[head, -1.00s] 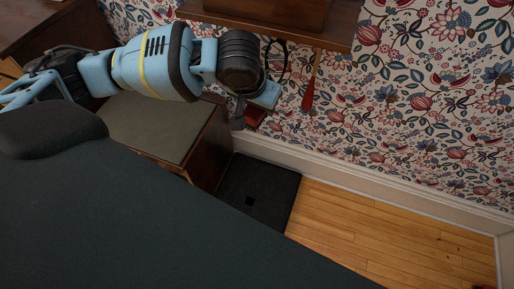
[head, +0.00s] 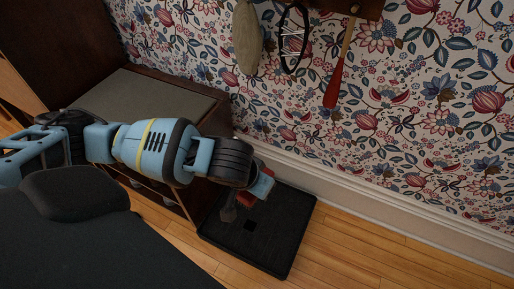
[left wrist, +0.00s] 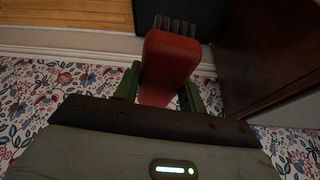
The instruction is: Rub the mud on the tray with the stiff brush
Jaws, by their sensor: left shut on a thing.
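The stiff brush has a red body (left wrist: 170,62) and dark bristles (left wrist: 177,25) at its far end. My left gripper (left wrist: 160,90) is shut on it, with a green finger on either side. In the head view the brush (head: 246,198) is partly hidden by my left gripper (head: 258,187), which is over the back left part of the tray. The black tray (head: 285,236) lies flat on the floor by the wall. A small darker square (head: 248,225) shows on it; I cannot tell whether this is the mud. I cannot tell whether the bristles touch the tray. My right gripper is out of view.
A brown wooden bench (head: 205,195) with a grey-green top (head: 148,92) stands left of the tray. A red-handled tool (head: 334,84), a black loop (head: 292,40) and an oval item (head: 246,38) hang on the wall. Wooden floor (head: 365,250) is clear to the right.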

